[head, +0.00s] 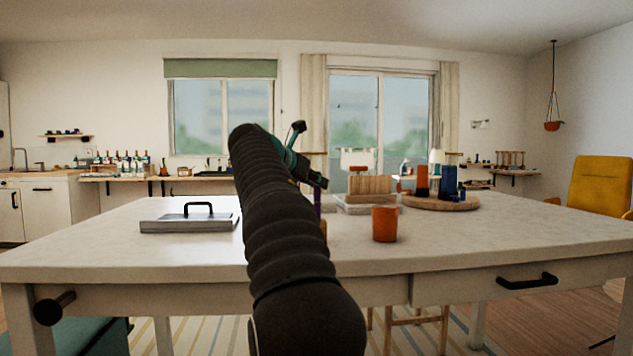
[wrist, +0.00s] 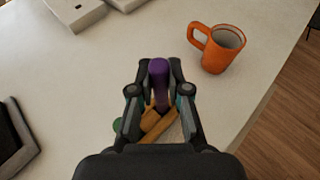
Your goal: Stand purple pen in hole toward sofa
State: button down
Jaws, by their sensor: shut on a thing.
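My gripper (head: 316,182) is shut on the purple pen (wrist: 159,78), above the pale table. In the wrist view the pen stands between the two fingertips (wrist: 160,70), with its rounded purple end toward the camera. In the head view a thin purple length of the pen (head: 318,202) shows below the gripper, roughly upright, partly hidden by my arm. An orange-brown wooden piece (wrist: 154,122) shows between the fingers in the wrist view; its shape is mostly hidden. I cannot make out any hole, and cannot tell which thing is the sofa.
An orange mug (head: 384,224) stands right of the gripper, and also shows in the wrist view (wrist: 223,52). A grey lidded tray (head: 172,226) lies left. A wooden block (head: 370,184) and a round board (head: 415,204) with cylinders are further back. The table's front right is clear.

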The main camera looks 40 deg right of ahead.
aim_at(315, 198)
jog(key=shift+f+b, duration=1.3)
jog(key=shift+f, duration=0.75)
jog(key=c, duration=1.1)
grip_release()
jog(key=shift+o, duration=0.2)
jog(key=v, duration=1.2)
jog(key=s+a+f+m+y, duration=0.4)
jog(key=s+a+f+m, duration=0.3)
jog(key=f, duration=0.5)
jog(key=s+a+f+m+t+y+p, duration=0.1)
jog(key=s+a+f+m+y, duration=0.3)
jog(key=s+a+f+m, duration=0.3)
jog(key=s+a+f+m+t+y, duration=0.1)
jog(key=s+a+f+m+y, duration=0.4)
jog(key=s+a+f, duration=0.6)
notch_tip(315, 198, down, 8)
jog(key=shift+s+r+m+p, duration=0.1)
jog(key=shift+s+m+p, duration=0.2)
jog(key=shift+s+m, duration=0.75)
